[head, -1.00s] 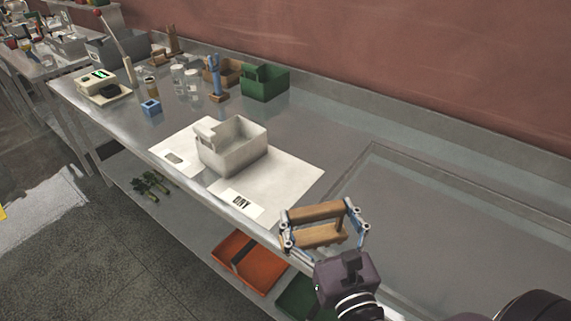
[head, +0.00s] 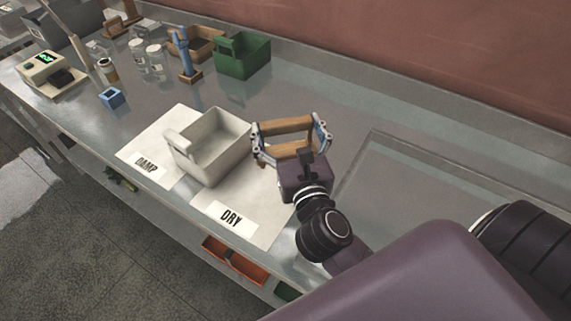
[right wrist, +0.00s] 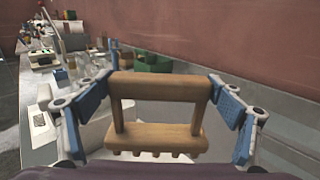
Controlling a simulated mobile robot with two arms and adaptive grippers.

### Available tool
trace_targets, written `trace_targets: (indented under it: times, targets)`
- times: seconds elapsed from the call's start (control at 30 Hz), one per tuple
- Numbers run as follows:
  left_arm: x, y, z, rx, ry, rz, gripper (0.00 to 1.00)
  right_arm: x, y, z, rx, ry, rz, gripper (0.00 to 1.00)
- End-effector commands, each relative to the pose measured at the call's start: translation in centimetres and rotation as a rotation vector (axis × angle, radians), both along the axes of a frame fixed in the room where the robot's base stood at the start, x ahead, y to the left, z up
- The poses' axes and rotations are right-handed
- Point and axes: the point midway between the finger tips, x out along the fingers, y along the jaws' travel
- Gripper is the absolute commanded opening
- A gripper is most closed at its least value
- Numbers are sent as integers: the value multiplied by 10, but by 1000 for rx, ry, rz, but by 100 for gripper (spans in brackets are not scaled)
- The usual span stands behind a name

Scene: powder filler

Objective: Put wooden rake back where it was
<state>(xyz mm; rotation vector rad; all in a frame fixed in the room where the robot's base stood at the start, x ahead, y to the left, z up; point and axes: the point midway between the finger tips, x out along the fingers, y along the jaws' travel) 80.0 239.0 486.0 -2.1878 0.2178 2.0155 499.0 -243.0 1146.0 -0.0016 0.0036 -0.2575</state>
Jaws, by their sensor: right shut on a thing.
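The wooden rake (head: 287,124) is a light-brown frame with two bars and short teeth along the lower bar. My right gripper (head: 290,138) is shut on it, with a blue-padded finger at each end. In the head view the rake shows just right of the pale open box, by the mat marked DRY. In the right wrist view the rake (right wrist: 158,138) fills the middle, teeth downward, and hides part of the table. I cannot tell its exact height above the table. My left gripper is not in view.
The pale box (head: 226,160) stands across the DAMP and DRY mats (head: 262,222). Behind are a green bin (head: 243,62), a brown bin (head: 208,38), a blue stand (head: 184,60), jars and a scale (head: 45,72). The steel table right of the green bin is clear.

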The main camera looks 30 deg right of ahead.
Motion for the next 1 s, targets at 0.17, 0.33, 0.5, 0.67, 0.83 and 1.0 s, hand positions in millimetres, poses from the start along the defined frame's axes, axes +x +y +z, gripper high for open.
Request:
trace_targets:
  times: [0.17, 0.33, 0.5, 0.67, 0.83, 1.0]
  targets:
    - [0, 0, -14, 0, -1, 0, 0, 0, 0, -52, -2, 4, 0, 44]
    - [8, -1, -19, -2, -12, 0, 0, 0, 0, -76, -1, 0, 1, 44]
    - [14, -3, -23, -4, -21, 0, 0, 0, 0, -90, -1, -1, 1, 44]
    - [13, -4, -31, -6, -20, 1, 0, 1, 0, -115, -2, 0, 2, 44]
    - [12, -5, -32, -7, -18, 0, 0, 1, 0, -123, -1, -3, 1, 44]
    - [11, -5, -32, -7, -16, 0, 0, 1, 0, -122, 0, -3, 1, 44]
